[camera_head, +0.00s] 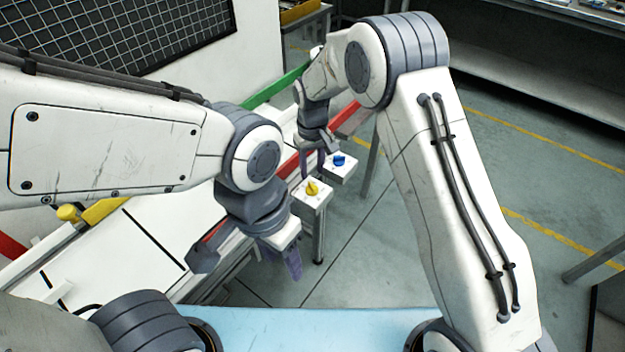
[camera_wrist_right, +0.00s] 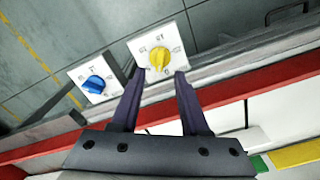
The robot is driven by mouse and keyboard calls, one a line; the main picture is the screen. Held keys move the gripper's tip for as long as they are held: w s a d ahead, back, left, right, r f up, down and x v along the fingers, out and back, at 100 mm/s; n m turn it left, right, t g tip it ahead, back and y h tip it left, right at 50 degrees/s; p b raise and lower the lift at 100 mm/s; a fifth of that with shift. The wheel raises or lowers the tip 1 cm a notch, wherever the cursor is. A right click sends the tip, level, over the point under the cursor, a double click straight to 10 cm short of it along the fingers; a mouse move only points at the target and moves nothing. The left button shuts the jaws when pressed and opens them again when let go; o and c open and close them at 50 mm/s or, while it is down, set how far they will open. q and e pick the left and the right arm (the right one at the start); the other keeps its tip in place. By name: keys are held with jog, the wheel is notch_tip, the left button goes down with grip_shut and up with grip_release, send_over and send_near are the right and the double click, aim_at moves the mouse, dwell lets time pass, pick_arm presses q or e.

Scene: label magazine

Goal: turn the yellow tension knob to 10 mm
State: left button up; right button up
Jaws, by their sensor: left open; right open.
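The yellow tension knob (camera_head: 312,188) sits on a white square dial plate (camera_head: 310,202) on a post beside the machine. In the right wrist view the yellow knob (camera_wrist_right: 159,58) lies ahead, between the lines of my right gripper's two fingers (camera_wrist_right: 155,90), apart from them. The scale marks around it are too small to read. In the head view my right gripper (camera_head: 318,160) is open, behind the yellow knob and near the blue knob (camera_head: 339,160). My left gripper (camera_head: 290,262) is open and empty, in front of and below the yellow knob's plate; its fingers partly overlap.
The blue knob (camera_wrist_right: 94,84) has its own white plate next to the yellow one. A red rail (camera_wrist_right: 240,88) runs along the machine's edge. A yellow-headed handle (camera_head: 69,213) stands at the left. A light blue surface (camera_head: 300,325) lies in front.

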aim_at(312, 185)
notch_tip(312, 185, down, 6)
jog(key=shift+r+p, duration=0.15)
jog(key=shift+p, duration=0.15)
grip_shut()
